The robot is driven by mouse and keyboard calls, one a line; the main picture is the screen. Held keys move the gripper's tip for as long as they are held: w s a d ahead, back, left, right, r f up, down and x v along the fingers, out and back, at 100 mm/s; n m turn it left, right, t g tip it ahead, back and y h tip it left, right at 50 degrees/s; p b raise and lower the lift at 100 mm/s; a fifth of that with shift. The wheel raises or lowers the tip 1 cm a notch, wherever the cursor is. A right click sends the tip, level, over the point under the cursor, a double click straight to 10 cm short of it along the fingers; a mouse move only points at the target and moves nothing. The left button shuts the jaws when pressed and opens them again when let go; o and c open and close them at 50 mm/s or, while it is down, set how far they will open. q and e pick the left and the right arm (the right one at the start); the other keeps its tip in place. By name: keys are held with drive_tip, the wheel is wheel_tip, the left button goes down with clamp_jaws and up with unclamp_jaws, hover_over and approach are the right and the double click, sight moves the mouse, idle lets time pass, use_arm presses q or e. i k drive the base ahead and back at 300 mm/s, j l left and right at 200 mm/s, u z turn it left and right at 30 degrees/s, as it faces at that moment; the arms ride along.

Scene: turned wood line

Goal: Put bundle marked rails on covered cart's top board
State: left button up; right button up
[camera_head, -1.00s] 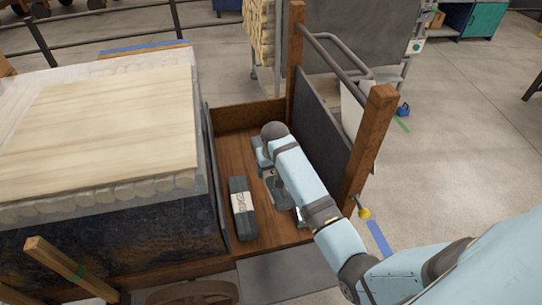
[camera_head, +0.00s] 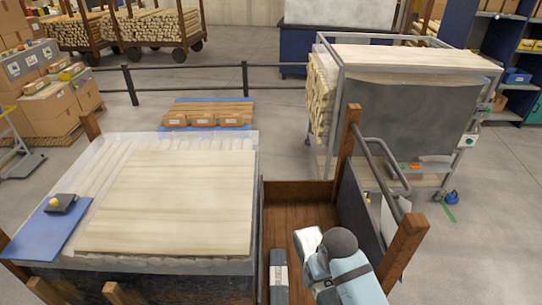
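A dark grey bundle (camera_head: 279,280) with a pale band lies in the wooden bed (camera_head: 285,200) at the bottom middle. The print on its band is too small to read. My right arm comes in from the bottom right, and its wrist is over the bed beside the bundle. The wrist hides the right fingers, so I cannot tell what they hold. My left gripper is out of view. A wheeled cart with a grey cover (camera_head: 410,120) stands at the back right, with a bare pale top board (camera_head: 410,57).
Wooden posts (camera_head: 402,250) and a metal rail edge the bed. Floor is clear between bed and covered cart.

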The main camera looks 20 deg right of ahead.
sight(462, 59)
drive_tip(key=k+l, duration=0.6)
drive_tip(key=l, duration=0.2)
drive_tip(key=k+l, duration=0.15)
drive_tip(key=k+l+z, duration=0.1)
drive_tip(key=l, duration=1.15)
drive_tip(key=l+z, duration=0.15)
drive_tip(key=l, duration=0.75)
drive_tip(key=i+l, duration=0.2)
drive_tip(key=l, duration=0.2)
drive_tip(key=i+l, duration=0.25)
drive_tip(key=l, duration=0.15)
drive_tip(key=i+l+z, duration=0.2)
drive_tip(key=i+l, duration=0.5)
drive_tip(key=i+l+z, duration=0.1)
drive_tip(key=i, duration=1.25)
